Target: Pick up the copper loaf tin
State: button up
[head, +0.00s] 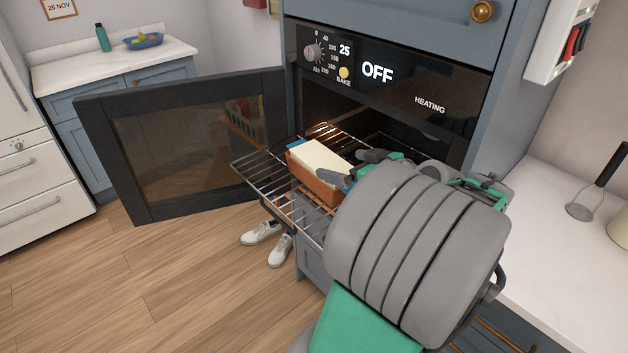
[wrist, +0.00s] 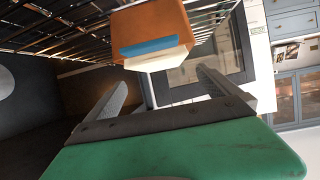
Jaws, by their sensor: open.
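The copper loaf tin (head: 318,189) sits on the pulled-out wire rack of the oven, with a pale cream block (head: 318,156) filling its top. My arm hides part of the rack and oven mouth.
The wire rack (head: 262,180) juts out of the open oven. The oven door (head: 180,150) stands swung open to the left. The control panel reads OFF and HEATING. White shoes (head: 262,233) lie on the floor below. A white counter (head: 570,230) is at right.

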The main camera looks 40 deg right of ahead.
jog(key=shift+w+f, duration=0.35)
jog(key=shift+f, duration=0.35)
jog(key=shift+w+a+f, duration=0.1)
jog(key=shift+w+a, duration=0.05)
jog(key=shift+w, duration=0.2)
jog(key=p+x, duration=0.1)
jog(key=x, duration=0.6)
jog(key=shift+w+f, duration=0.1)
jog(key=shift+w, duration=0.05)
jog(key=shift+c, duration=0.2)
jog(key=c, duration=1.7)
